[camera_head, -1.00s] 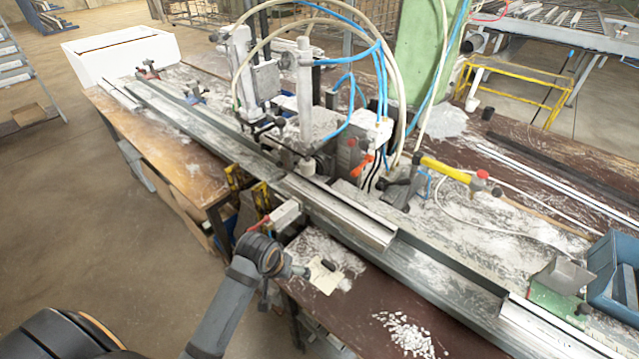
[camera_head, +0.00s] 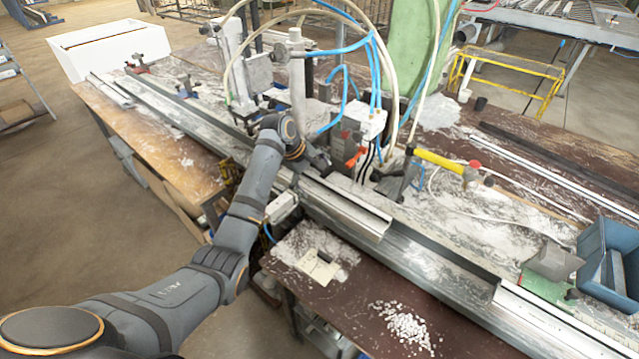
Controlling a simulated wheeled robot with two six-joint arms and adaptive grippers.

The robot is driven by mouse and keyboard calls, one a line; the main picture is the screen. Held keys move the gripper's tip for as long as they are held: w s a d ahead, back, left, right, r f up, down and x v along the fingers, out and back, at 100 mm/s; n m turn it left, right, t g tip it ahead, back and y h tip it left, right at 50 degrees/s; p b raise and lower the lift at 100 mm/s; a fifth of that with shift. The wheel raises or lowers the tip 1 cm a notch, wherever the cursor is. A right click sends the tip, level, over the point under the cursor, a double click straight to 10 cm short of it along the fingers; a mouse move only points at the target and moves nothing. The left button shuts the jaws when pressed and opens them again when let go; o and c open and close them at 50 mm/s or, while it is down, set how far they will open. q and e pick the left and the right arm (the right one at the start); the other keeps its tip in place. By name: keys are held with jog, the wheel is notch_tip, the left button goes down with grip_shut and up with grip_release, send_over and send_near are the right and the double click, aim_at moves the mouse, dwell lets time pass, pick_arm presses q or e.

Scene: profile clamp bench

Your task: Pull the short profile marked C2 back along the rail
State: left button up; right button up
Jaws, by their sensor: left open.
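A long grey metal rail (camera_head: 425,262) runs diagonally across the bench. A short silver profile (camera_head: 350,212) lies along it in the middle, and another light profile (camera_head: 545,325) lies at the lower right. No C2 mark is readable on either. My left arm reaches in from the lower left, and its gripper (camera_head: 318,162) is over the rail by the clamp machine, at the far end of the middle profile. The gripper is open; its fingertips are small and partly hidden, so contact with the profile cannot be told. My right gripper is out of view.
The clamp machine (camera_head: 297,85) with blue and cream hoses stands just behind my left gripper. A yellow-handled tool (camera_head: 440,160) is to its right. A blue bin (camera_head: 610,262) stands at the right. White chips (camera_head: 403,325) and a small card (camera_head: 318,266) lie on the near bench.

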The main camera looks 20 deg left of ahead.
aim_at(329, 196)
pick_arm(q)
jog(key=p+x, duration=0.1)
jog(key=x, duration=0.8)
jog(key=shift+f, duration=0.2)
jog(key=c, duration=1.6)
jog(key=o, duration=1.6)
